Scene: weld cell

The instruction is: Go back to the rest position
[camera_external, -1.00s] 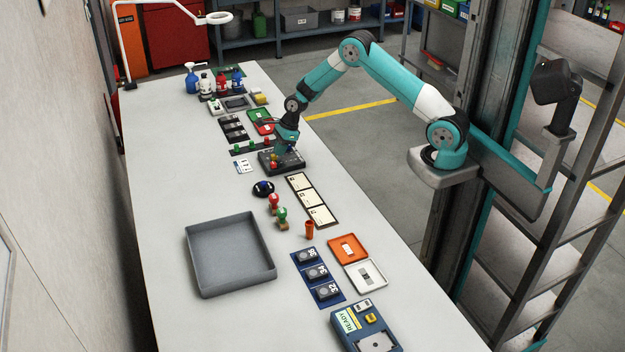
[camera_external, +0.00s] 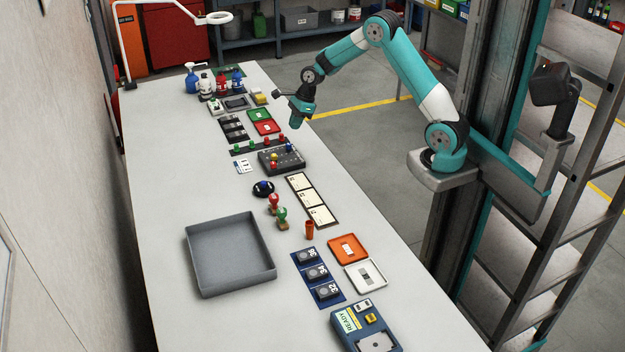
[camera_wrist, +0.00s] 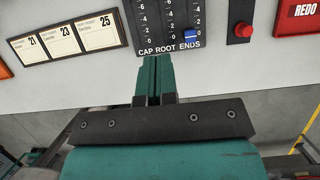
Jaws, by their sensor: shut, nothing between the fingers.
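My gripper (camera_external: 296,124) hangs above the right edge of the workbench (camera_external: 175,190), clear of everything on it. In the wrist view its two teal fingers (camera_wrist: 154,75) lie together, shut and empty. Below and to its left in the external view is a dark control box (camera_external: 283,161) with red, yellow and blue knobs. The wrist view shows a dark slider panel (camera_wrist: 168,22) marked CAP ROOT ENDS, with a blue slider knob (camera_wrist: 191,34), beyond the fingertips.
A grey tray (camera_external: 230,254) stands on the bench. Several stamps, cards, small trays and bottles line the bench. A wrist-view red button (camera_wrist: 243,30) is beside a REDO sign (camera_wrist: 300,12).

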